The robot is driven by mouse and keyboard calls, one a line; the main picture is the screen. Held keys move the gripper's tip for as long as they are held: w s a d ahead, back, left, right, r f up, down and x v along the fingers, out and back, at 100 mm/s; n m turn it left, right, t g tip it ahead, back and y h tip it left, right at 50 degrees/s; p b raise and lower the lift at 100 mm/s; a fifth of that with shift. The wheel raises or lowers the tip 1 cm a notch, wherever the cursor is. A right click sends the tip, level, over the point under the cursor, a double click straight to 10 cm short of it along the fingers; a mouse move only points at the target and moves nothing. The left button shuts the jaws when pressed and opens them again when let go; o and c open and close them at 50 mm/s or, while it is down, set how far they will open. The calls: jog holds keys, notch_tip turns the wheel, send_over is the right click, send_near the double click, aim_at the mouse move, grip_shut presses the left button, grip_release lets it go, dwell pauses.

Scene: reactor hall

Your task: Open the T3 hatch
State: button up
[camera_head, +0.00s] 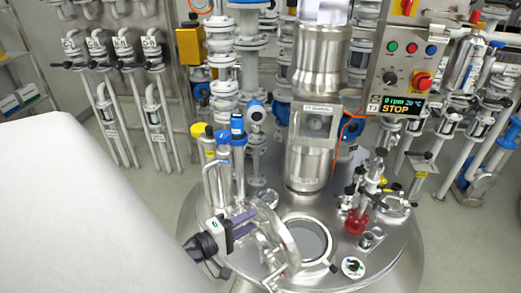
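The T3 reactor's round steel top (375,262) fills the lower middle of the view. The T3 control box (405,75) stands above it, its display reading 0 rpm, 20 °C and STOP. The round opening (312,240) in the top is uncovered, with a metal rim. The clear hatch lid (277,243) stands tilted up at the opening's left side. My gripper (250,222), with purple fingers, reaches in from the left to the lid's outer side. The fingertips overlap the lid and its fittings, so I cannot tell whether they grip or touch it.
Blue-capped probes (237,130) and a yellow-capped pipe (198,131) stand behind my gripper. The steel stirrer drive (308,150) rises behind the opening. A red valve fitting (356,222) and a round gauge-like fitting (353,266) stand at right. Piping lines the back.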

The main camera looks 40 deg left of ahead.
jog(key=s+a+b, duration=0.1)
jog(key=s, duration=0.7)
jog(key=shift+r, duration=0.25)
